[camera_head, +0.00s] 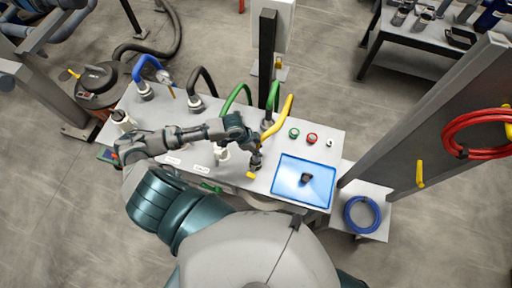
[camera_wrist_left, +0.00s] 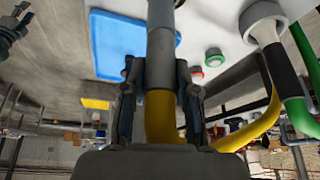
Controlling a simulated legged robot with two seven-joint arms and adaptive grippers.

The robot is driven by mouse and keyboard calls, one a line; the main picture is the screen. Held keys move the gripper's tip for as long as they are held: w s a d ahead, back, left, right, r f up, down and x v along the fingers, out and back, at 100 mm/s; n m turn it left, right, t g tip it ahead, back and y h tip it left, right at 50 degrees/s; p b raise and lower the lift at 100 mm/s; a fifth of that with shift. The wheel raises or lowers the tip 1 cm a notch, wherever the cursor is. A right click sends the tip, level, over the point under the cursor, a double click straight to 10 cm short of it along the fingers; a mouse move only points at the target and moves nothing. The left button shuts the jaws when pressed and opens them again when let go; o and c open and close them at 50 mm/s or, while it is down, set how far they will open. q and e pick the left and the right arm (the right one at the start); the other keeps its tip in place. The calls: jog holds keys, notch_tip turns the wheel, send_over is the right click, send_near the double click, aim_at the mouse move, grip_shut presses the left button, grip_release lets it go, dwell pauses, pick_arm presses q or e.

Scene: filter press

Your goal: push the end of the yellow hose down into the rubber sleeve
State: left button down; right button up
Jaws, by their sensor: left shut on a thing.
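The yellow hose (camera_head: 283,117) rises from the panel on the right of my left gripper (camera_head: 254,158) and bends over. In the left wrist view, my left gripper (camera_wrist_left: 160,85) is shut on the yellow hose (camera_wrist_left: 160,118), which curves away to the right behind the fingers. A dark grey tube (camera_wrist_left: 161,52) lines up with the hose beyond the fingers and runs to the panel side. I cannot tell whether this tube is the rubber sleeve or a cuff on the hose, and the joint is hidden. A dark part, likely my right gripper (camera_wrist_left: 14,28), shows at the left edge.
Green hoses (camera_head: 236,95) in dark collars, a black hose (camera_head: 203,80) and a blue hose (camera_head: 146,64) stand along the panel. Green and red buttons (camera_head: 312,138) and a blue tray (camera_head: 283,185) lie to the right.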

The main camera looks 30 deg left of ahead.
pick_arm(q)
jog(key=shift+a+p, duration=0.3)
jog(key=shift+a, duration=0.45)
jog(key=shift+f, duration=0.1)
jog(key=shift+d, duration=0.25)
jog(key=shift+p, duration=0.6)
pick_arm(e)
jog(key=shift+r, duration=0.95)
pick_arm(q)
jog(key=shift+d, duration=0.1)
pick_arm(e)
jog(key=shift+a, duration=0.4)
